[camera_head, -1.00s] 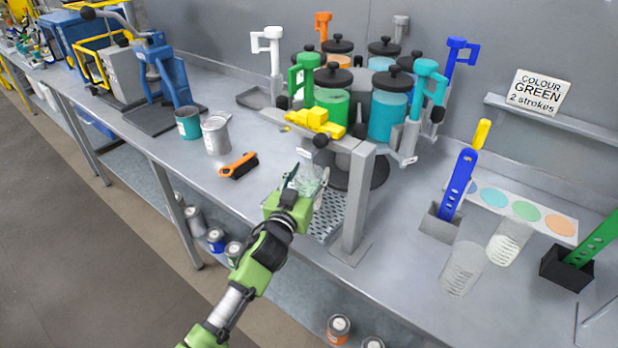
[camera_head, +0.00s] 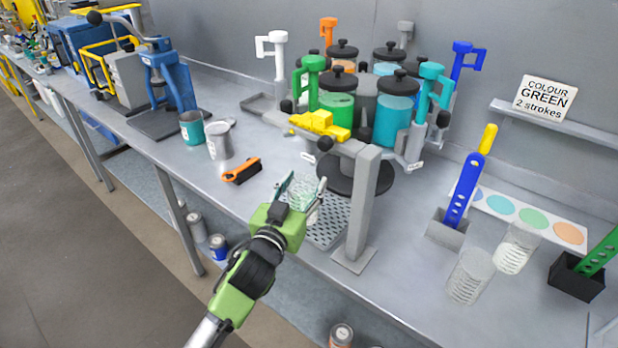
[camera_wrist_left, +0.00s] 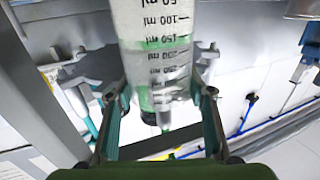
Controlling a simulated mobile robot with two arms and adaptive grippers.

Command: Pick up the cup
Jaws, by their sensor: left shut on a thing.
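The cup (camera_head: 304,190) is a clear measuring cup, held over the near left part of the perforated drip grate (camera_head: 328,232). My left gripper (camera_head: 299,190) is shut on it, one finger on each side. In the left wrist view the cup (camera_wrist_left: 154,45) shows black ml marks between the fingers of my left gripper (camera_wrist_left: 160,118). Green shows through its wall; I cannot tell whether that is in the cup or behind it. Two other clear cups stand on the bench, a near one (camera_head: 469,276) and a far one (camera_head: 515,248). My right gripper is not in view.
The dispenser's grey post (camera_head: 364,205) stands right of the cup, with a yellow nozzle block (camera_head: 320,124) behind. An orange brush (camera_head: 241,170), a silver can (camera_head: 218,146) and a teal can (camera_head: 191,130) are at left. A sign (camera_head: 545,96) reads "COLOUR GREEN 2 strokes".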

